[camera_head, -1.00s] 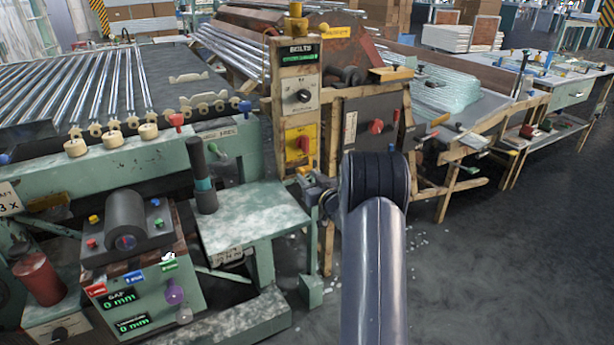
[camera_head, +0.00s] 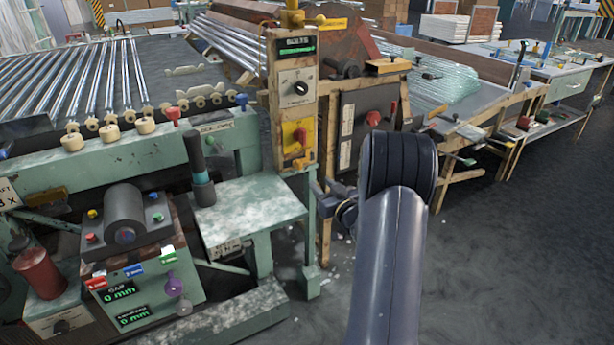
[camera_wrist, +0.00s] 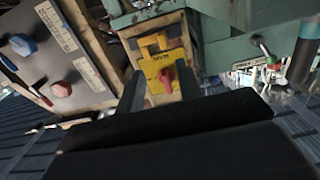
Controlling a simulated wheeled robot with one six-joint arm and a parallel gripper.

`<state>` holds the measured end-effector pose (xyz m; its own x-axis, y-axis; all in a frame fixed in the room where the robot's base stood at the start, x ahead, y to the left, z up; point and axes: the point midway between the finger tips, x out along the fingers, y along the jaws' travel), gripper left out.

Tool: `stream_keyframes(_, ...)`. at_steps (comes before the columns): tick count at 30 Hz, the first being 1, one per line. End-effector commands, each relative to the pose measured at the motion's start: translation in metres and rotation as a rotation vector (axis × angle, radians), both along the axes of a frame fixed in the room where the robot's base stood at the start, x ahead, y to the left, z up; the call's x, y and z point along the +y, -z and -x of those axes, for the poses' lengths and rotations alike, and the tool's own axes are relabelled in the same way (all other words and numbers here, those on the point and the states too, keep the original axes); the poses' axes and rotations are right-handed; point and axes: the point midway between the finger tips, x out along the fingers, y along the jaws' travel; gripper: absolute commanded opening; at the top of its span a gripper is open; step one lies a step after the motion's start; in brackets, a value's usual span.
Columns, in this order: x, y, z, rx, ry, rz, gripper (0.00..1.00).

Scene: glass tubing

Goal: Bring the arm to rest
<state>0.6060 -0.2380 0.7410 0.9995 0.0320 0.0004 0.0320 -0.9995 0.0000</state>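My arm (camera_head: 388,265) reaches forward in the head view, a dark rounded joint at its far end. My gripper (camera_head: 335,203) shows small to the left of that joint, partly hidden, beside the wooden control post. In the wrist view my gripper (camera_wrist: 160,84) has its two dark fingers apart, with nothing seen between them. Beyond the fingers is a yellow panel (camera_wrist: 153,67) with a red knob (camera_wrist: 166,76); the same yellow panel (camera_head: 287,146) is on the post in the head view. The fingers look clear of it.
The control post (camera_head: 297,85) stands close to my gripper, with a dark panel with red knobs (camera_head: 373,118) to its right. A green side table (camera_head: 245,212) is at left, with a dark cylinder (camera_head: 202,175) on it. Open floor (camera_head: 500,275) lies to the right.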

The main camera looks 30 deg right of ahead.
Motion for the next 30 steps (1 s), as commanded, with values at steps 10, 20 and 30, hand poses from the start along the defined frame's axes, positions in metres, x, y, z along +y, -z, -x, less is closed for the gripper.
stream_keyframes(10, 0.003, 0.001, -0.042, -0.002, -0.003, 0.001, 0.35)
stream_keyframes(20, 0.005, 0.001, -0.096, 0.0, -0.003, 0.001, 0.35)
stream_keyframes(30, 0.02, 0.0, -0.108, 0.0, -0.002, -0.001, 0.35)
